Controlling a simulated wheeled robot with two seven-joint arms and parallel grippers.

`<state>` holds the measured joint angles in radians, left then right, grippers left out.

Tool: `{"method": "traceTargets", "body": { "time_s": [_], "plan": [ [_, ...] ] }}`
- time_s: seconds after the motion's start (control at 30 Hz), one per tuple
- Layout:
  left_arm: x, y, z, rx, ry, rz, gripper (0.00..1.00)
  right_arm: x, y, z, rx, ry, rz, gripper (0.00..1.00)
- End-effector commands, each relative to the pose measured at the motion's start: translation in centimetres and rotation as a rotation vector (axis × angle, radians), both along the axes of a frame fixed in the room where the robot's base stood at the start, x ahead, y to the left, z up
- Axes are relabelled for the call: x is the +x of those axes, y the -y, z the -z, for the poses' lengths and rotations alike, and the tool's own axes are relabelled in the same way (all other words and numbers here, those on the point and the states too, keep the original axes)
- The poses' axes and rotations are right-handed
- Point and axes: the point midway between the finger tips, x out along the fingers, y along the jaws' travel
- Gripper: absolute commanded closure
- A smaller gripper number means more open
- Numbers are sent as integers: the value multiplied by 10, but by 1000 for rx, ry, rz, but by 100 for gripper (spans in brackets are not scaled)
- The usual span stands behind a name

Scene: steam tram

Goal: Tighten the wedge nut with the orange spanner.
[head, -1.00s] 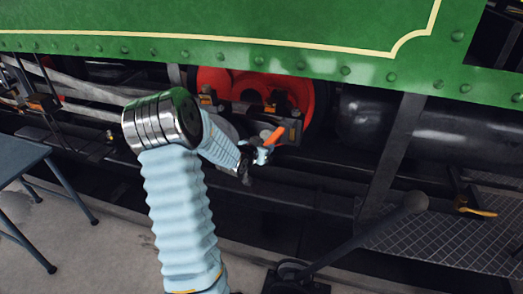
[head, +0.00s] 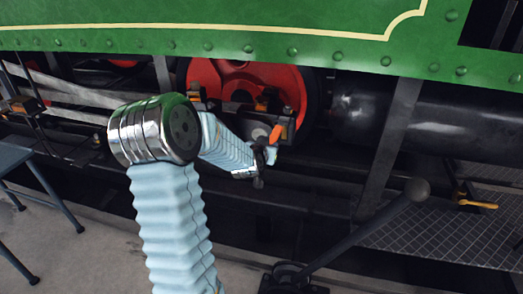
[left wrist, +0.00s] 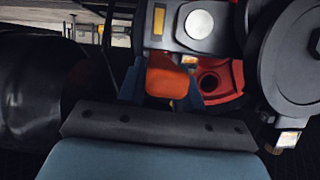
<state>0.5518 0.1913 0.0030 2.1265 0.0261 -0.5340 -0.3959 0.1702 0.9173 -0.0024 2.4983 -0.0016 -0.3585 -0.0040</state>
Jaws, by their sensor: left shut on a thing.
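My left gripper (head: 264,154) is in front of the red wheel, at the dark rod gear. It is shut on the orange spanner (head: 277,134), whose short orange end shows above the fingers. In the left wrist view the spanner (left wrist: 168,80) sits between the two blue fingers (left wrist: 162,88). Its far end is hidden behind the dark metal block (left wrist: 198,45). I cannot pick out the wedge nut for certain, nor tell whether the spanner is on it. My right gripper is not in view.
The red wheel (head: 215,80) and dark rod gear lie under the green side panel (head: 300,35). A black cylinder (head: 440,120) is at right. A black lever (head: 370,228) rises from the floor in front. A blue table (head: 12,157) stands at far left.

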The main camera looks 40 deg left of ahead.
Motion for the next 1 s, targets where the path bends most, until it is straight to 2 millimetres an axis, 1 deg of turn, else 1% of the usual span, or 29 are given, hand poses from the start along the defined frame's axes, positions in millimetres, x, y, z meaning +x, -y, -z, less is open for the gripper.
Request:
{"method": "traceTargets", "body": {
  "time_s": [0.1, 0.37, 0.47, 0.6, 0.8, 1.0],
  "plan": [
    [1, 3, -1, 2, 2, -12, 100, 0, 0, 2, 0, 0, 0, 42],
    [1, 3, -2, 1, 1, -14, 100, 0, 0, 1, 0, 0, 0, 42],
    [4, 7, -4, -1, 4, -21, 100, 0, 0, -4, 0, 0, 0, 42],
    [12, 20, -6, -1, 7, -62, 100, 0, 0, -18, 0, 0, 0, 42],
    [21, 35, -3, 1, 8, -130, 100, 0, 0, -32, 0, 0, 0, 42],
    [24, 42, 0, 5, 7, -167, 100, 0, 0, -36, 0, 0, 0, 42]
  ]
}}
